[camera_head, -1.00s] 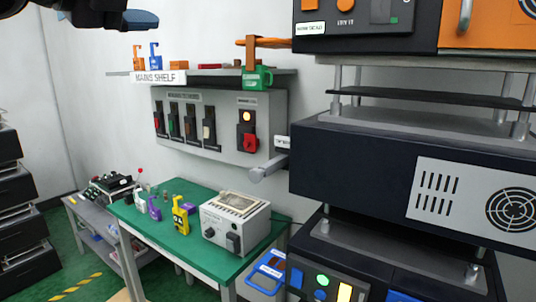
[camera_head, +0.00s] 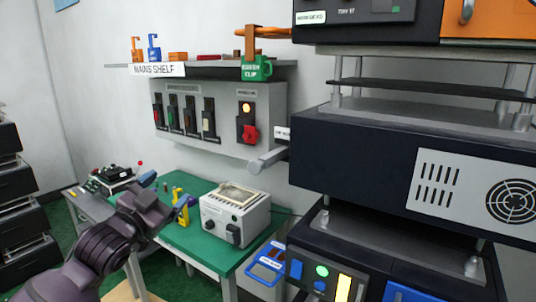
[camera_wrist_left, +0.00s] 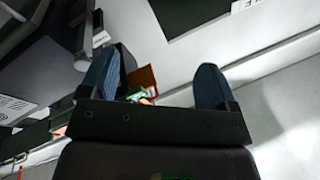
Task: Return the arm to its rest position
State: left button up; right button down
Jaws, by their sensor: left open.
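My left arm (camera_head: 105,245) comes in from the lower left. My left gripper (camera_head: 167,190) is in front of the green table as seen in the head view, with its blue fingertips spread apart. In the left wrist view the two blue fingers of the left gripper (camera_wrist_left: 157,75) stand wide apart with nothing held between them. The grey wall panel (camera_head: 222,140) carries several dark lever switches and a red lever (camera_head: 250,132) under a lit orange lamp. My right gripper is not in view.
The green table (camera_head: 210,247) holds a grey box device (camera_head: 235,214) and small yellow and purple items, partly hidden by the gripper. A shelf (camera_head: 215,70) is above the panel. A dark equipment rack (camera_head: 390,165) stands close on the right. Dark drawers (camera_head: 12,185) stand at the left.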

pick_arm(q)
jog(key=s+a+f+n+g+y, duration=0.1)
jog(key=s+a+f+n+y, duration=0.15)
jog(key=s+f, duration=0.6)
jog(key=s+a+f+n+g+y, duration=0.1)
jog(key=s+f+n+g+y, duration=0.15)
jog(key=f, duration=1.15)
jog(key=s+a+f+n+g+y, duration=0.1)
jog(key=s+f+n, duration=0.2)
jog(key=s+f, duration=0.6)
jog(key=s+a+f+n+g+y, duration=0.1)
jog(key=s+f+g, duration=0.1)
jog(key=s+f, duration=0.7)
jog(key=shift+s+f+n+g, duration=0.3)
jog(key=shift+f+g, duration=0.05)
jog(key=shift+f, duration=0.05)
